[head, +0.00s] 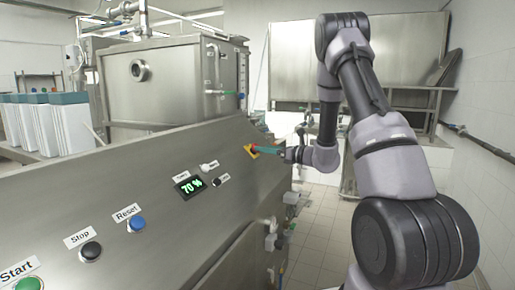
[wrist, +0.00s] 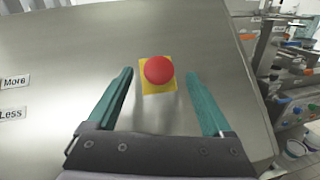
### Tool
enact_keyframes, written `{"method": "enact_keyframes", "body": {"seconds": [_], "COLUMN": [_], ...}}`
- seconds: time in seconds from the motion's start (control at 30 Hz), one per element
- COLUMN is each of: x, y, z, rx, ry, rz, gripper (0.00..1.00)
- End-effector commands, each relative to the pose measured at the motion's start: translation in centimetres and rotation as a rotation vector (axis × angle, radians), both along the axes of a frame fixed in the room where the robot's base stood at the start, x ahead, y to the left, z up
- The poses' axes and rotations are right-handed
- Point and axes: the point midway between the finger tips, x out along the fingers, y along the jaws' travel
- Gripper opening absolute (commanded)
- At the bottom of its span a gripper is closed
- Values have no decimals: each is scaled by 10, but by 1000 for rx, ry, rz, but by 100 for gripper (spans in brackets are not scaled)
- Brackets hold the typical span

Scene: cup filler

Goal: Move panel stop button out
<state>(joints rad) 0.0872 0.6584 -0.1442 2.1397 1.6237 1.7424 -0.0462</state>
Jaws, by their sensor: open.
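A red round button (wrist: 159,70) on a yellow square plate (wrist: 146,90) sits on the steel panel (head: 140,175). In the head view the yellow plate (head: 250,151) shows at the panel's right end, with the red button (head: 253,149) partly hidden by my gripper (head: 268,150). My gripper is open and empty, its teal fingers pointing at the panel. In the wrist view my gripper (wrist: 160,75) has one finger on each side of the button, with a gap on both sides. A black button (head: 90,251) labelled Stop is at the panel's lower left.
A green Start button (head: 28,284), a blue Reset button (head: 137,224) and a display (head: 189,186) reading 70 % are on the panel. More and Less labels lie left of the red button. White containers (head: 40,125) stand at the far left. Tiled floor is open at the right.

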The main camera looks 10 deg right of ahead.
Motion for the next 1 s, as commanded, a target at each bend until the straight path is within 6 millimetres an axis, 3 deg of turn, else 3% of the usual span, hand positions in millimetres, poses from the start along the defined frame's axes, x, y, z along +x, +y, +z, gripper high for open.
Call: {"method": "enact_keyframes", "body": {"seconds": [0.1,0.3,0.67,0.87,0.9,1.0], "x": [15,31,34,34,34,34], "y": [17,31,34,34,34,34], "z": [0,0,0,0,0,0], "rx": [-1,-1,-1,-1,-1,-1], "ry": [-2,-1,0,-1,0,-1], "rz": [4,2,1,1,1,1], "gripper": [85,85,85,8,0,0]}}
